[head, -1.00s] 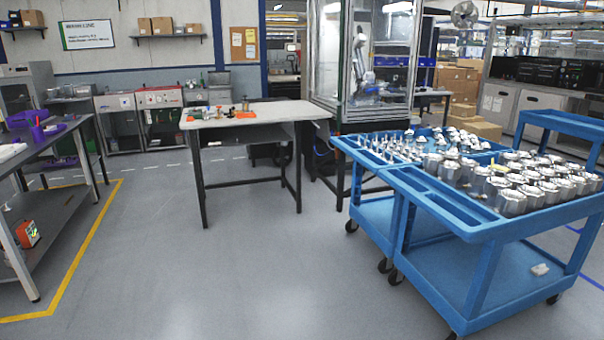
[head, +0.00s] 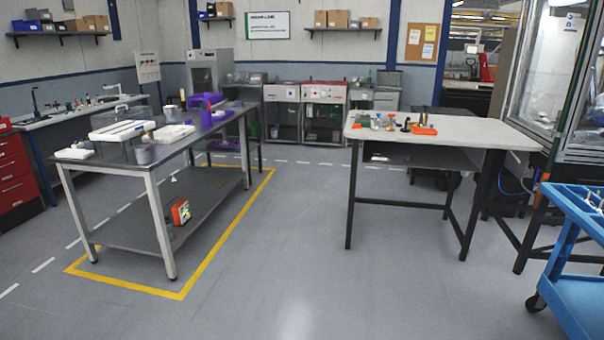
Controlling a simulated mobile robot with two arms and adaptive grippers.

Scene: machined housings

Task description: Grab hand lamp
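An orange and dark boxy item (head: 180,212) with a pale face stands on the lower shelf (head: 206,190) of the dark table at the left. It may be the hand lamp, but it is too small to be sure. Nothing else in the head view is clearly a hand lamp. Neither of my grippers is in view.
The dark table (head: 213,123) carries white trays and purple bins, inside a yellow floor line (head: 228,231). A white-topped table (head: 470,134) stands right of centre. A blue cart (head: 575,215) is at the right edge. The grey floor (head: 300,260) between them is clear.

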